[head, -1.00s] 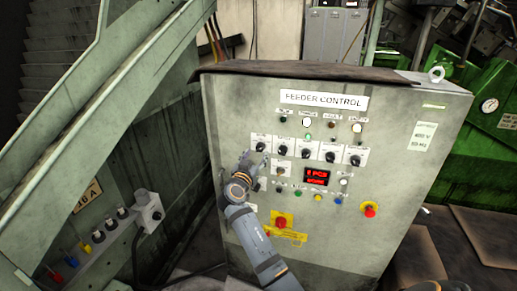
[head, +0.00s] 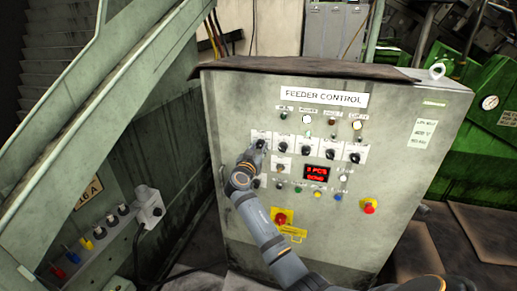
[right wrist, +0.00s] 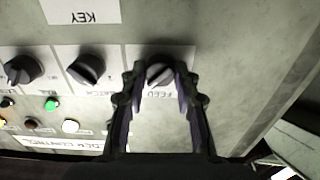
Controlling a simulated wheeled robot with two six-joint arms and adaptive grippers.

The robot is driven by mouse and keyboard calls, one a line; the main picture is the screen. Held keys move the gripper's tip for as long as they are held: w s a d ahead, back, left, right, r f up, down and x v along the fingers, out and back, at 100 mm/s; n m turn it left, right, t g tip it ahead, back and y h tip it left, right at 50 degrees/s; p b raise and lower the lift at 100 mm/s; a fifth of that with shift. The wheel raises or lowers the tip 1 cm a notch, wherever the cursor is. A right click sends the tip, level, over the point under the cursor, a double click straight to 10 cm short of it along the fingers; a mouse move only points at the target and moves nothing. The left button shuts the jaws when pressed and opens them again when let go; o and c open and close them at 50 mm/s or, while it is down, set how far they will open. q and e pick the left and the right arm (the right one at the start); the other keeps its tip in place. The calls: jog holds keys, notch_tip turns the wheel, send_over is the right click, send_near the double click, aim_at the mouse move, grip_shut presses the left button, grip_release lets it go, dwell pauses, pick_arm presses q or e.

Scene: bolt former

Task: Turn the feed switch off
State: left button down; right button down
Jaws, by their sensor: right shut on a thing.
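The feed switch (right wrist: 159,74) is a dark rotary knob on a white plate marked FEED, upside down in the right wrist view. In the head view it is the leftmost knob (head: 261,144) of the upper switch row on the grey feeder control cabinet (head: 235,105). My right gripper (right wrist: 160,78) has one finger on each side of the knob and is shut on it. In the head view the right gripper (head: 254,151) partly covers the switch plate's lower part. The knob's exact setting is hard to read. My left gripper is not in view.
More rotary switches (head: 307,147) sit close beside the feed switch. Below are a red display (head: 316,173), small buttons and a red knob on yellow (head: 281,217). A red emergency button (head: 370,206) is at lower right. A green stair rail (head: 95,110) stands left.

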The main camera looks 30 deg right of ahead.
jog(key=shift+n, duration=0.3)
jog(key=shift+f+n+b, duration=0.1)
jog(key=shift+n+b, duration=0.7)
jog(key=shift+n, duration=3.3)
jog(key=c, duration=1)
grip_release()
